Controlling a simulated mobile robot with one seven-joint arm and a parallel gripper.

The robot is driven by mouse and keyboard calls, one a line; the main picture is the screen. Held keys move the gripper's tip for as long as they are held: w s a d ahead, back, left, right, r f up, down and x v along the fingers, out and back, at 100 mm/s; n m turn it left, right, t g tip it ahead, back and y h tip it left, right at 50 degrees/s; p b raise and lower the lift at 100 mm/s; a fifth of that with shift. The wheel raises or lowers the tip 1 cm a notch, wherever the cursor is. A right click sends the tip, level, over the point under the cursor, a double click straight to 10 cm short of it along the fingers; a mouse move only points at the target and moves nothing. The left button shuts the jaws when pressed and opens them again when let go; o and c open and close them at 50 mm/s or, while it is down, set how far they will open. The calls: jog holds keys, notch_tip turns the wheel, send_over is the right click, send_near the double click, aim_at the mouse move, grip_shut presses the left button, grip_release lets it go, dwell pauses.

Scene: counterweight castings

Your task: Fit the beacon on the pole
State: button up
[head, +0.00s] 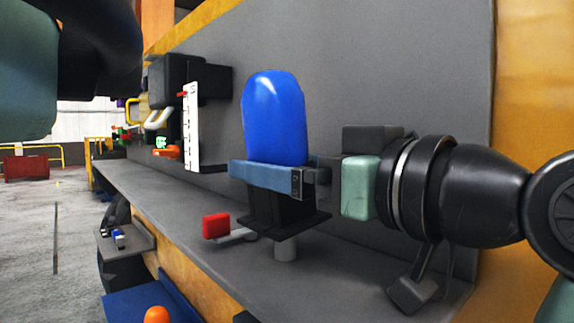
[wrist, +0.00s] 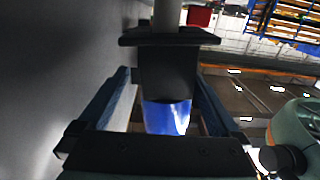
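The beacon, with a rounded blue dome (head: 275,115) over a black base (head: 268,208), stands upright at the centre of the head view. Its base also shows in the wrist view (wrist: 167,72), with the dome (wrist: 166,117) below it. My gripper (head: 270,177) reaches in from the right, its bluish fingers closed around the beacon at the top of the black base; they also show in the wrist view (wrist: 165,85). A wide black flange lies under the base. The short grey pole (head: 287,247) rises from the shelf beneath the flange. The flange hides how beacon and pole meet.
The beacon is over a grey shelf (head: 175,205) along a grey wall (head: 370,70). A red block (head: 216,226) on a grey lever is close left of the pole. A white scale (head: 191,125) and dark fixtures stand farther back. An orange knob (head: 157,315) is below the front edge.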

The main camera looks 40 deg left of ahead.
dwell(0.4)
jog(key=shift+d, duration=0.2)
jog(key=d+b, duration=0.1)
jog(key=d, duration=0.3)
jog(key=d+b, duration=0.2)
jog(key=d, duration=0.2)
jog(key=s+d+b, duration=0.1)
jog(key=d, duration=0.3)
jog(key=shift+d+b, duration=0.3)
jog(key=shift+b, duration=0.05)
